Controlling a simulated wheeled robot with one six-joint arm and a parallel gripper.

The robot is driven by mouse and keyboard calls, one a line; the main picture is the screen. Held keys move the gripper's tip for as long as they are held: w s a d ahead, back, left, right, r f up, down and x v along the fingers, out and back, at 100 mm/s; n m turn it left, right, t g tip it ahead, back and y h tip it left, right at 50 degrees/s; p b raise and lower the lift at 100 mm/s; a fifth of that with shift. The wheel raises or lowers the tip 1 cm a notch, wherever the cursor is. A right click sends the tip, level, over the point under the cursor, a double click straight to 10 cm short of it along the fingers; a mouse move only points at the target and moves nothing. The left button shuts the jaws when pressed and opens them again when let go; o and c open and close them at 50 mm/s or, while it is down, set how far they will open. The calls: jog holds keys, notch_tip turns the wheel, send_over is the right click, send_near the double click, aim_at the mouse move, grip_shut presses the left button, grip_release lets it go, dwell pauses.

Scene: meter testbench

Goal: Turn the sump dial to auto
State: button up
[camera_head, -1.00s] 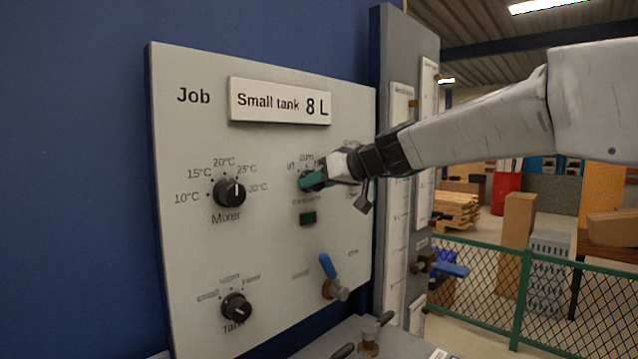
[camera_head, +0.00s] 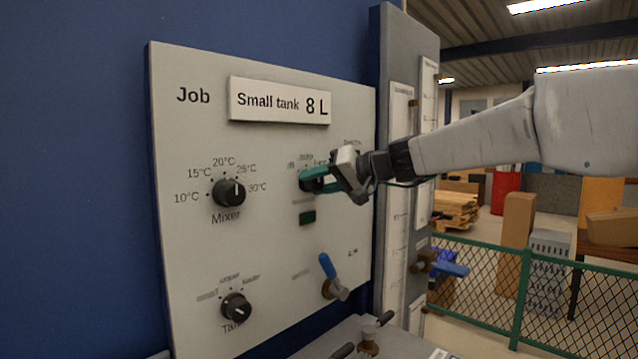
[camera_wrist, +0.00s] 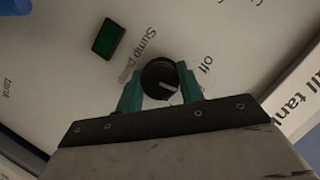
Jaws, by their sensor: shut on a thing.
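The sump dial is a round black knob with a pale pointer line, on the grey panel (camera_head: 270,260). In the wrist view the dial (camera_wrist: 160,78) sits between the two green fingers of my gripper (camera_wrist: 161,92), with "Sump" and "off" printed beside it. The pointer line runs toward the lower right of that picture, near the "off" side; the auto mark is not readable there. In the head view my gripper (camera_head: 312,180) is shut on the dial, which is mostly hidden by the fingers. Small labels above it are blurred.
A dark green rectangle (camera_head: 307,217) is just below the dial. The Mixer knob (camera_head: 229,192) is to the left, the Tank knob (camera_head: 236,307) lower left, and a blue-handled valve (camera_head: 328,268) below. A "Small tank 8 L" sign (camera_head: 280,102) is above.

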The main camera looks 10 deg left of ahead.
jog(key=shift+m+g+y, duration=0.3)
jog(key=shift+m+y, duration=0.1)
jog(key=shift+m, duration=0.5)
jog(key=o, duration=1)
jog(key=shift+d, duration=0.1)
jog(key=v, duration=0.7)
jog(key=shift+s+d, duration=0.1)
jog(key=shift+d, duration=0.25)
